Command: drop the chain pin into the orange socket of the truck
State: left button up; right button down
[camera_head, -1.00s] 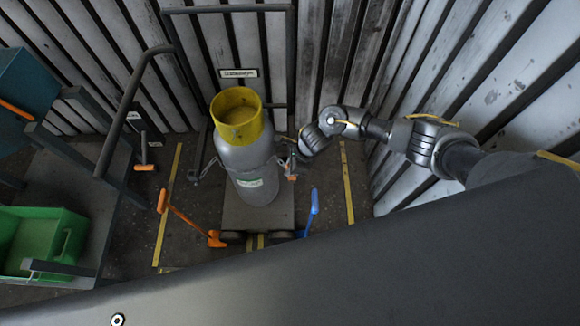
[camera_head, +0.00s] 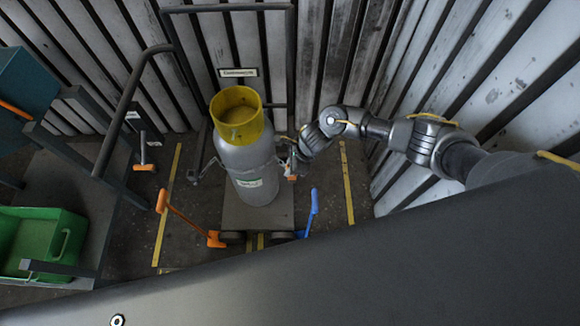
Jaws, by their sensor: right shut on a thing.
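The truck (camera_head: 235,213) carries a grey gas cylinder (camera_head: 252,160) with a yellow collar, standing upright against its frame. My right gripper (camera_head: 290,163) is at the right side of the cylinder. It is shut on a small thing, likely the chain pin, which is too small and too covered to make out. The orange socket (camera_head: 292,178) shows just below the fingertips, at the truck's right side. I cannot tell whether the pin touches it. A chain end (camera_head: 196,177) shows left of the cylinder. My left gripper is not in view.
A cart with a green crate (camera_head: 70,238) stands left. Ribbed walls close off the back and right. Yellow lines (camera_head: 347,185) mark the floor.

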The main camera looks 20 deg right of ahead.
jog(key=c, duration=1.3)
grip_release()
jog(key=shift+r, duration=0.1)
jog(key=v, duration=1)
jog(key=shift+r, duration=0.3)
jog(key=shift+d, duration=0.15)
